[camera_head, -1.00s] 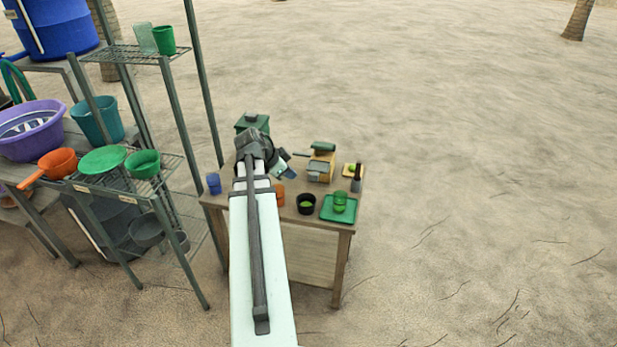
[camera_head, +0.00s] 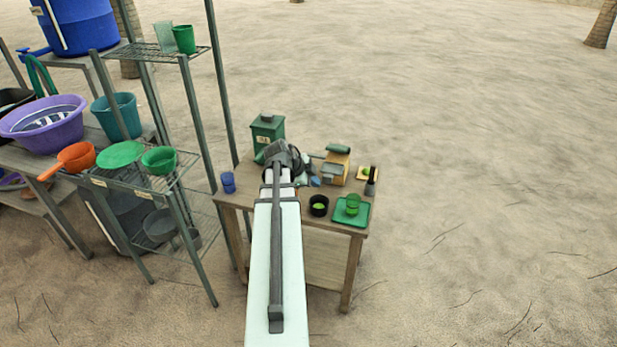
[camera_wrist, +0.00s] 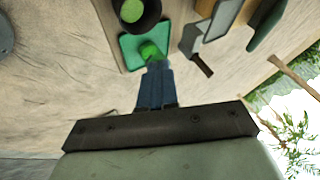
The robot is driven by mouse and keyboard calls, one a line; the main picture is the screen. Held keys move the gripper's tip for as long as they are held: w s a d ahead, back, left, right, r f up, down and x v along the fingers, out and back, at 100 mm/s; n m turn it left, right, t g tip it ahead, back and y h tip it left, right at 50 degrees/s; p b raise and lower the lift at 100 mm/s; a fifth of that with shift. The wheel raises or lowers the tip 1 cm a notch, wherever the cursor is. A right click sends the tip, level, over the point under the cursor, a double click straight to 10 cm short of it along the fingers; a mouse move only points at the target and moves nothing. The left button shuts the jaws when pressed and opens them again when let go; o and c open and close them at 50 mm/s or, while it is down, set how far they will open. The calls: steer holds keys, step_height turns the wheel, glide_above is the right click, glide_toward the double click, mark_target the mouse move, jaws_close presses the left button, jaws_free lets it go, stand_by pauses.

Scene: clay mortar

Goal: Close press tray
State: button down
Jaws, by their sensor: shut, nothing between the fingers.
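The press (camera_head: 338,163) is a small tan box with a dark green top part and a side handle. It stands on the wooden table, right of my arm's end. Its grey tray (camera_head: 333,173) appears to stick out at the front; how far is too small to tell. In the wrist view the grey tray (camera_wrist: 194,40) shows at the upper right, beside the tan press body (camera_wrist: 207,8). My gripper (camera_wrist: 157,66) is shut and empty, apart from the press and tray. In the head view its fingertips are hard to make out near the arm's end.
A dark bottle (camera_head: 370,186) is at the right edge. A green canister (camera_head: 267,136) and blue cup (camera_head: 228,182) stand left. A shelf (camera_head: 130,170) is further left.

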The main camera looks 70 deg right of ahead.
steer(key=s+d+f, duration=0.1)
steer(key=d+f, duration=0.2)
steer(key=d, duration=0.3)
steer(key=shift+s, duration=0.25)
steer(key=shift+f, duration=0.1)
glide_toward(335, 170)
steer(key=x, duration=0.4)
steer(key=shift+d+f, duration=0.1)
steer(key=shift+f, duration=0.2)
